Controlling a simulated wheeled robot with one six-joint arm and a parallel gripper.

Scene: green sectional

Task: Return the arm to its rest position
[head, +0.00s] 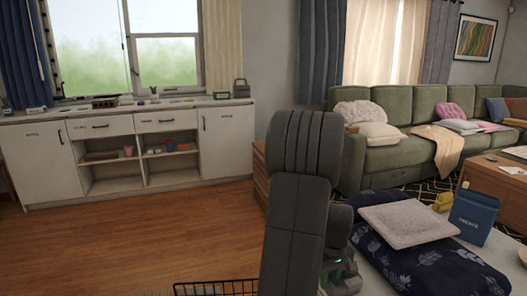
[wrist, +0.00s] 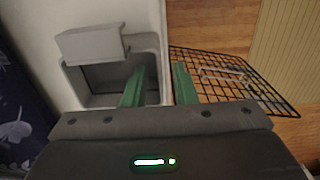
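My arm (head: 299,190) stands raised in the middle of the head view, its dark grey links folded. My gripper (wrist: 159,78) shows in the wrist view with two green fingers apart and nothing visible between them. It points down over the gap between a grey open container and a black wire basket. In the head view the gripper is mostly hidden behind my arm; only a small part with a green light shows.
The grey container (wrist: 74,88) has a raised flap. The wire basket (wrist: 262,92) also shows in the head view (head: 215,288). Wooden floor (head: 130,240) is clear at left.

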